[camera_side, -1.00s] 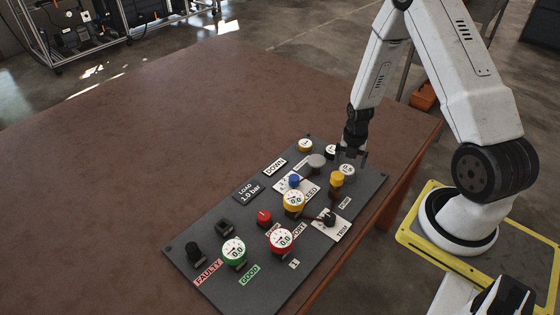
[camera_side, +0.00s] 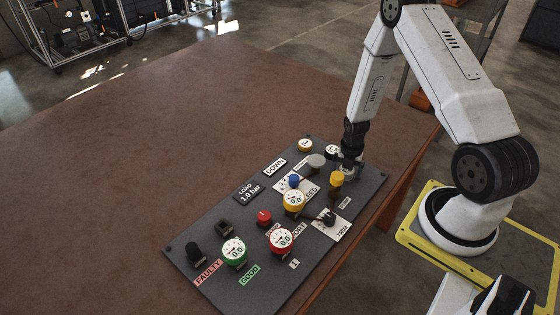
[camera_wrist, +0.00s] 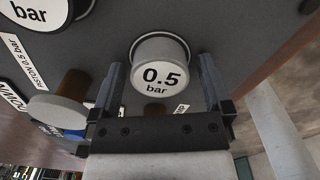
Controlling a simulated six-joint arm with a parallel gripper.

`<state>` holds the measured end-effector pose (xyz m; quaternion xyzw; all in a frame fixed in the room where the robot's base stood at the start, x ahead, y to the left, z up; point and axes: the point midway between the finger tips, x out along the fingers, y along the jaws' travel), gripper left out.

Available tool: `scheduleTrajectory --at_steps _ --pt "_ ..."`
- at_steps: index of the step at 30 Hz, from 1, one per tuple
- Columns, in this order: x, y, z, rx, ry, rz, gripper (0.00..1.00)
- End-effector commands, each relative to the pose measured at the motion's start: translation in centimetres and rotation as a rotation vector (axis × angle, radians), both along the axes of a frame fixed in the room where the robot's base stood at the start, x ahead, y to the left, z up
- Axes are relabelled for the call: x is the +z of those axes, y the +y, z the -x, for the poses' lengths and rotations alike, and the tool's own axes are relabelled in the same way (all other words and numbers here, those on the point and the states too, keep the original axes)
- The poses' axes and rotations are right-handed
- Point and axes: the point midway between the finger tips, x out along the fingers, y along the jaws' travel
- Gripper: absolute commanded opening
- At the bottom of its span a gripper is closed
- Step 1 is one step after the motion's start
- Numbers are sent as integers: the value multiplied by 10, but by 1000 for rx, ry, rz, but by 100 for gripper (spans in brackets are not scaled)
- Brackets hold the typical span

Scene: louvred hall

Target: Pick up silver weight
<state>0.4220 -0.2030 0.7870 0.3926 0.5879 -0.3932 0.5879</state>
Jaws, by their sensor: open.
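The silver weight (camera_wrist: 160,68) is a short cylinder with a pale top marked "0.5 bar". It stands on the dark panel (camera_side: 215,215). My gripper (camera_wrist: 158,75) is open, with one finger on each side of the weight in the wrist view. I cannot tell whether either finger touches it. In the side view my gripper (camera_side: 351,168) is low over the weight (camera_side: 346,174), which is mostly hidden behind the jaws.
A grey-capped post (camera_side: 317,161), a dark-sided weight (camera_side: 331,151) and a yellow-capped post (camera_side: 337,179) stand close by. A blue knob (camera_side: 294,181) and several gauges and knobs cover the panel. The brown tabletop (camera_side: 190,120) is clear on the left.

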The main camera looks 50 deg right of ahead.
Motion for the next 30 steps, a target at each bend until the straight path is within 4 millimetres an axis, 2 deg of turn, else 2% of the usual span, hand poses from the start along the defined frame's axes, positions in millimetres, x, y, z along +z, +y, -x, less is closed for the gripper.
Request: scheduleTrajectory --at_steps 2,3,5,9,11,12,22,30 --pt "0 0 0 0 0 0 100" --pt "0 0 0 0 0 0 94" --pt "0 0 0 0 0 0 75" --pt "0 0 0 0 0 0 30" --pt "0 0 0 0 0 0 11" --pt "0 0 0 0 0 1 5" --pt "2 0 0 0 -1 1 5" --pt "18 -1 -1 0 -3 1 5"
